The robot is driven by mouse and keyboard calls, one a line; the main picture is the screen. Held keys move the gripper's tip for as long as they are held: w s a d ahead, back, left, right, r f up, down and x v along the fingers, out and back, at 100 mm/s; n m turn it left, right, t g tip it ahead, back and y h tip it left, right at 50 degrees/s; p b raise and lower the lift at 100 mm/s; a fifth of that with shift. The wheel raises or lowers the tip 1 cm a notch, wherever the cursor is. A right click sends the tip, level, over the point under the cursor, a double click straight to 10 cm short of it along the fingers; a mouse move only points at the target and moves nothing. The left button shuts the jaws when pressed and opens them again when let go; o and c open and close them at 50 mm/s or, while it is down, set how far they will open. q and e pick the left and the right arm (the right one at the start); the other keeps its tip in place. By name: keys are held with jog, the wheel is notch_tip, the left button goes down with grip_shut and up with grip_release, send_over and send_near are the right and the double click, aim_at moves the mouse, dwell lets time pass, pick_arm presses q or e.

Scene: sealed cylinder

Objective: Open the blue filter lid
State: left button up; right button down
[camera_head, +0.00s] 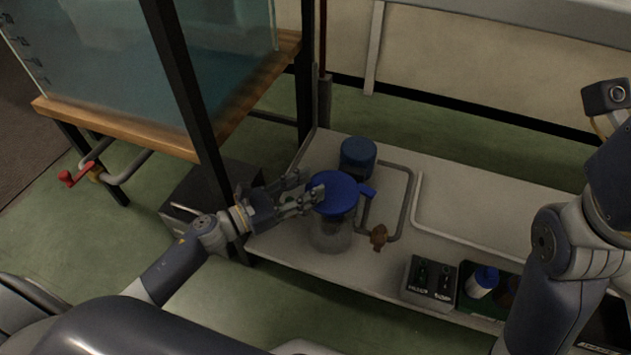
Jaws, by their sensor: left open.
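The cylinder stands upright on a pale bench (280,248). My left gripper (312,194) is open at the left side of the lid, with its fingertips close to the lid's rim. I cannot tell whether they touch it. My right arm comes in at the right edge, and its gripper is not clearly visible.
A smaller blue-capped container (357,158) stands behind the filter. A grey pipe with a brown valve (379,237) lies to its right. A switch box (431,283) and a blue-and-white bottle (482,281) are at the front right. A glass tank's frame (186,95) rises at left.

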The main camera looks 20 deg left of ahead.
pick_arm(q)
jog(key=v, duration=0.9)
